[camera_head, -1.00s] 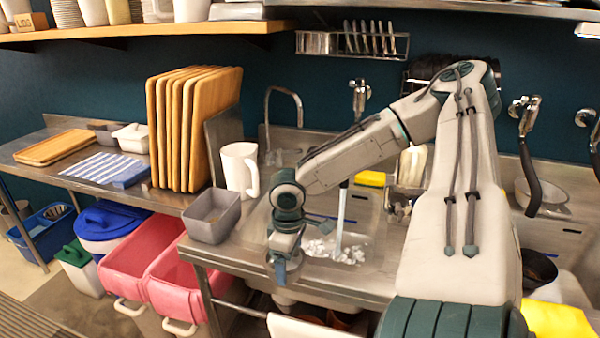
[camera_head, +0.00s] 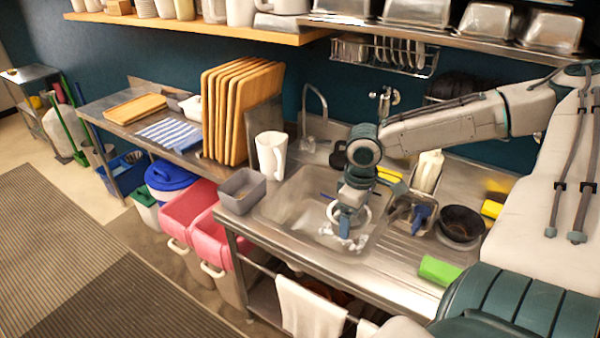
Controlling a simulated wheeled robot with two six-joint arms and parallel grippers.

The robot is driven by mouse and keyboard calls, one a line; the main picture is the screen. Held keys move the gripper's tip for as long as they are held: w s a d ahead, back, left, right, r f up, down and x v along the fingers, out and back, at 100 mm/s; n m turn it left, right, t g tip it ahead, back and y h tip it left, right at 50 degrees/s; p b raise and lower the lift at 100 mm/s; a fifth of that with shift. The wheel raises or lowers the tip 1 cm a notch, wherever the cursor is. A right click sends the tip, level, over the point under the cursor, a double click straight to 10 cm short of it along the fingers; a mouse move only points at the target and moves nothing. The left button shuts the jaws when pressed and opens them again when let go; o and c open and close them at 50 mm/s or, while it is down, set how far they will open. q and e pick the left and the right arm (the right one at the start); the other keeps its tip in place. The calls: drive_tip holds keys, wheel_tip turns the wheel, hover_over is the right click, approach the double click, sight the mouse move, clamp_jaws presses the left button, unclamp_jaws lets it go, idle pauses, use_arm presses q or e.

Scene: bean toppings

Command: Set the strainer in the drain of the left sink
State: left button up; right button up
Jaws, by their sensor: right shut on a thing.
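The left sink (camera_head: 283,199) is a steel basin set in the counter, with whitish bits on its floor. My right gripper (camera_head: 345,228) points down over the right part of this sink. It is shut on a pale round piece (camera_head: 364,214), which looks like the strainer; its rim shows around the fingers. The gripper and this piece cover the drain, so I cannot tell whether the strainer touches the sink floor. My left gripper is not in view.
A grey bin (camera_head: 242,190) and a white pitcher (camera_head: 271,157) stand left of the sink. A dark bowl (camera_head: 461,226) and a green sponge (camera_head: 440,271) lie to the right. The faucet (camera_head: 313,105) rises behind. Upright wooden boards (camera_head: 240,110) stand farther left.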

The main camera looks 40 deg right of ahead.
wheel_tip(320, 180, up, 2)
drive_tip(key=shift+d+p, duration=0.1)
drive_tip(key=shift+p, duration=0.2)
drive_tip(key=shift+s+d+r, duration=0.15)
drive_tip(key=shift+s+d, duration=0.1)
drive_tip(key=shift+s, duration=0.05)
drive_tip(key=shift+d+r+p, duration=0.1)
drive_tip(key=shift+p, duration=0.2)
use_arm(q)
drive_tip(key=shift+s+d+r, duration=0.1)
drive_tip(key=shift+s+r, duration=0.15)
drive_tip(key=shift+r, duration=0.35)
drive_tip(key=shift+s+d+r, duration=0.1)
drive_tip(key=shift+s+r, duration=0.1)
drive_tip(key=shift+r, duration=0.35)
use_arm(e)
drive_tip(key=shift+w, duration=0.15)
drive_tip(key=shift+w, duration=0.1)
